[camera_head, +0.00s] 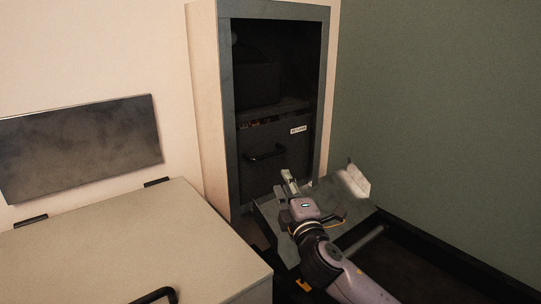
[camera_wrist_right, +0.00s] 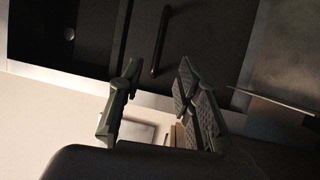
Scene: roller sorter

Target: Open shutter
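A tall cabinet (camera_head: 210,95) with a grey frame stands at the back centre in the head view. A dark panel (camera_head: 290,160) with a black bar handle (camera_head: 267,153) and a small white label (camera_head: 298,129) covers its lower part; I cannot tell whether this is the shutter. The upper part is an open dark recess. My right gripper (camera_head: 287,185) is open and empty, below and in front of the handle. In the right wrist view the handle (camera_wrist_right: 161,40) lies beyond and between the open fingertips (camera_wrist_right: 160,68). My left gripper is not in view.
A large beige box or counter (camera_head: 120,240) fills the lower left, with a dark panel (camera_head: 80,145) on the wall behind it. A grey surface (camera_head: 275,218) and a pale blurred object (camera_head: 354,182) lie beside my right gripper. A green wall (camera_head: 430,130) bounds the right.

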